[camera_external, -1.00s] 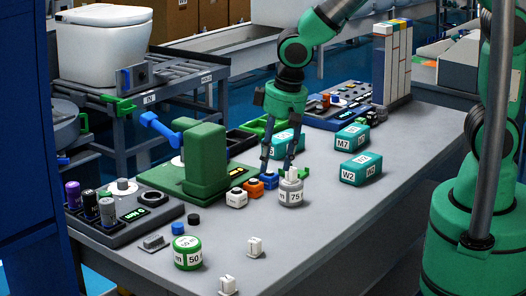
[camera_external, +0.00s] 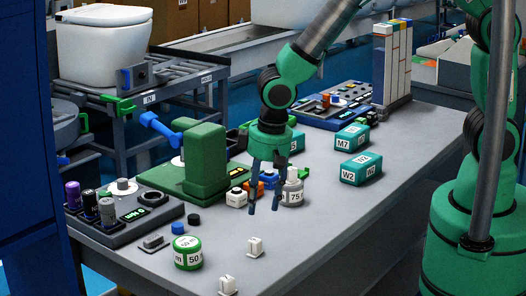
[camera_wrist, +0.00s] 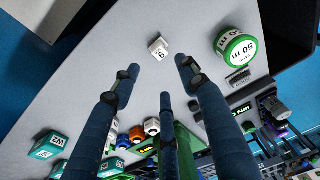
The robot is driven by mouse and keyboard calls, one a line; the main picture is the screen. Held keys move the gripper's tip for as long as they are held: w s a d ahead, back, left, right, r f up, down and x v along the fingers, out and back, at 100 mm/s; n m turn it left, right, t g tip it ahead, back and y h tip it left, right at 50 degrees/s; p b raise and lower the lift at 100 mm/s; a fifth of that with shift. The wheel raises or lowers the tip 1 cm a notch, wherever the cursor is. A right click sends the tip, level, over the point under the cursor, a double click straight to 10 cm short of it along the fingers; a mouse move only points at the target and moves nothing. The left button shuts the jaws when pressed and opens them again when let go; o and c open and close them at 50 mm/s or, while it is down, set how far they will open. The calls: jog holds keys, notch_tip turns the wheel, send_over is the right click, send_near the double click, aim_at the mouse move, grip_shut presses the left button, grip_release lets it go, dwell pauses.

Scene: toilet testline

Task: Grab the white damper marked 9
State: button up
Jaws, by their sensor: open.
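A small white damper (camera_wrist: 158,47) with a mark that looks like 9 lies ahead of my fingertips in the wrist view. It appears to be the white damper (camera_external: 255,247) on the bare table in the external view, where its mark is too small to read. A second white damper (camera_external: 228,286) stands nearer the front edge. My gripper (camera_external: 263,209) is open and empty above the table, behind the nearer-to-me damper and apart from it. Its dark blue fingers (camera_wrist: 158,72) point toward the damper in the wrist view.
A green-and-white 50 m tape (camera_external: 187,253) stands left of the dampers, also in the wrist view (camera_wrist: 236,47). A grey cylinder marked 75 (camera_external: 292,194) and small cubes (camera_external: 237,198) are close behind the gripper. Teal boxes (camera_external: 361,168) stand right. The front right table is clear.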

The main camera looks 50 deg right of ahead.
jog(key=b, duration=0.1)
send_over(254, 244)
jog(key=f, duration=0.7)
jog(key=shift+s+d+f, duration=0.15)
jog(key=shift+s+d, duration=0.05)
jog(key=shift+s, duration=0.15)
jog(key=shift+f, duration=0.1)
jog(key=shift+w+a+f+b, duration=0.15)
jog(key=shift+f+b, duration=0.35)
jog(key=shift+f, duration=0.75)
jog(key=shift+w+d+f+b, duration=0.15)
jog(key=shift+f+b, duration=0.3)
jog(key=shift+f, duration=0.8)
jog(key=shift+a, duration=0.1)
jog(key=c, duration=1.1)
